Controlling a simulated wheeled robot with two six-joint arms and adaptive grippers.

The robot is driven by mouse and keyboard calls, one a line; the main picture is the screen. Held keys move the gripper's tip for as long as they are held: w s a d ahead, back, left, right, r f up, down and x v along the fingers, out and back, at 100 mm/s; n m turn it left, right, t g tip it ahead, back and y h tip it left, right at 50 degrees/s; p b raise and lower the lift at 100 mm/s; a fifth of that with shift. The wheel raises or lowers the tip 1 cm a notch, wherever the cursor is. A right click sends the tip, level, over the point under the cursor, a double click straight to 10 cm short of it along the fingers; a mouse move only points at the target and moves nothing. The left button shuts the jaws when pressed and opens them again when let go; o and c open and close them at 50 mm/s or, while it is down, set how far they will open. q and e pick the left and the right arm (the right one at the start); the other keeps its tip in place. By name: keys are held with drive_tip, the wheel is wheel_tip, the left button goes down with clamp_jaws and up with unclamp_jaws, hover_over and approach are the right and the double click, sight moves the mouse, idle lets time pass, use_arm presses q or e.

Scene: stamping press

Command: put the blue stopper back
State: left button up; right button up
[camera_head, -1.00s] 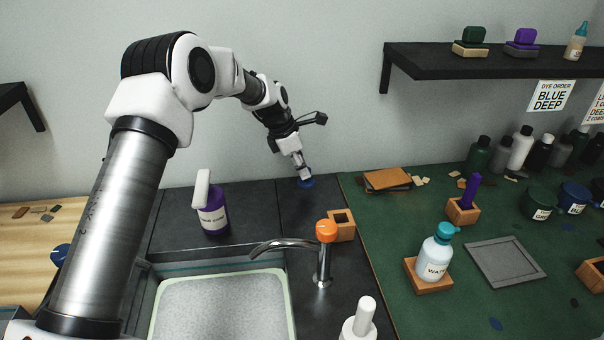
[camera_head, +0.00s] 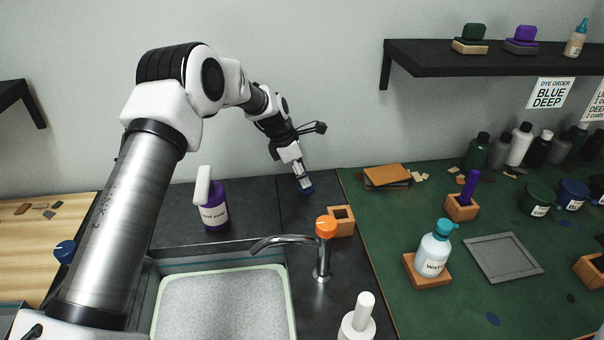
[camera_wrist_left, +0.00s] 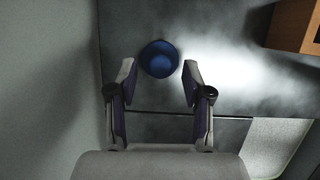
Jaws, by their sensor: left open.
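The blue stopper (camera_head: 309,189) is a small round blue piece on the dark counter near the wall, partly covered by my left gripper in the head view. In the left wrist view the blue stopper (camera_wrist_left: 159,59) lies just beyond and between the two fingertips, with a gap on each side. My left gripper (camera_head: 304,184) points down over it, open and empty; its parted fingers (camera_wrist_left: 158,72) also show in the left wrist view. The exact height of the fingertips above the counter is hard to tell. My right gripper is out of view.
A wooden block with a square hole (camera_head: 341,222) stands right of the gripper, behind the orange-topped tap (camera_head: 325,230). A purple soap bottle (camera_head: 214,214) stands left, and the sink (camera_head: 285,310) is in front. A green mat (camera_head: 395,225) with dye items covers the right.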

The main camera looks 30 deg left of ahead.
use_arm(q)
drive_tip(key=v, duration=1.2)
drive_tip(key=shift+b, duration=0.4)
drive_tip(key=shift+r, duration=0.1)
